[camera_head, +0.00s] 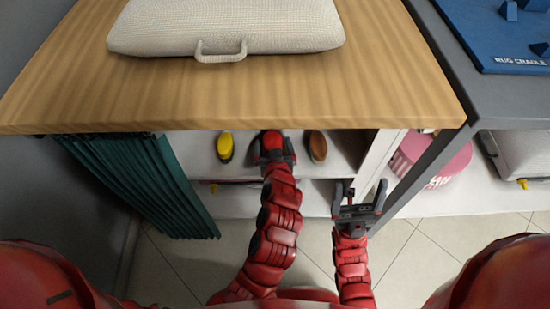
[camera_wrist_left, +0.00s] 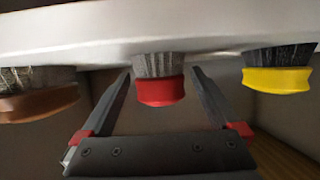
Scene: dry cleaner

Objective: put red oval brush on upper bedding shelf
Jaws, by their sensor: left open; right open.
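The red oval brush (camera_wrist_left: 160,92) stands bristles against a white shelf board (camera_wrist_left: 215,40), between a brown brush and a yellow brush; the left wrist view shows this upside down. My left gripper (camera_head: 273,152) reaches under the wooden counter. Its open fingers lie on either side of the red brush in the left wrist view, with no clear contact. In the head view the gripper largely hides the red brush. My right gripper (camera_head: 360,197) is open and empty in front of the shelf unit. I cannot tell which board is the upper bedding shelf.
The yellow brush (camera_head: 225,146) and brown brush (camera_head: 317,146) flank the left gripper. The wooden counter (camera_head: 230,105) overhangs the shelves and carries a pale cushion-like bundle (camera_head: 225,28). A green curtain (camera_head: 140,180) hangs at left. A pink round container (camera_head: 435,160) is at right.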

